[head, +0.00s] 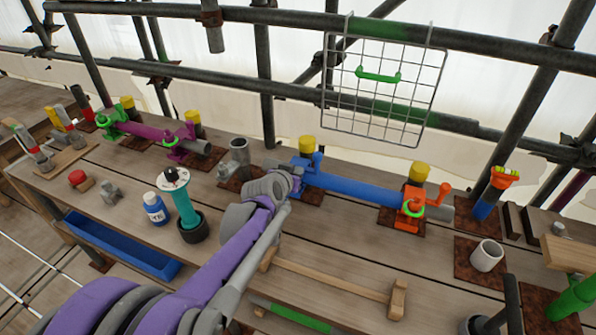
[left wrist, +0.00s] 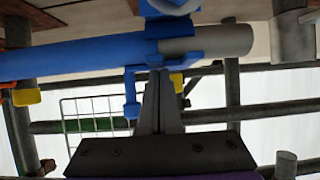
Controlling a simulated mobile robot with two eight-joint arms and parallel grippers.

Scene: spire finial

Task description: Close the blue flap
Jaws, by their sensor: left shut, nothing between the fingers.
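The blue coupler (head: 300,166) sits around the left end of a blue tube (head: 355,188) on the bench. Its blue flap (head: 318,160) stands up beside a yellow cap in the head view. In the left wrist view the flap (left wrist: 131,95) sticks out from the coupler (left wrist: 165,42), swung away from the tube. My left gripper (head: 294,174) is at the coupler, partly hiding it in the head view. In the left wrist view its fingers (left wrist: 158,78) are together and empty, tips close to the coupler, just right of the flap. I cannot tell whether they touch. My right gripper is not in view.
A wire basket panel (head: 383,90) hangs on the rails behind. An orange coupler (head: 410,205) holds the tube's right end. A wooden bar (head: 330,278) lies in front.

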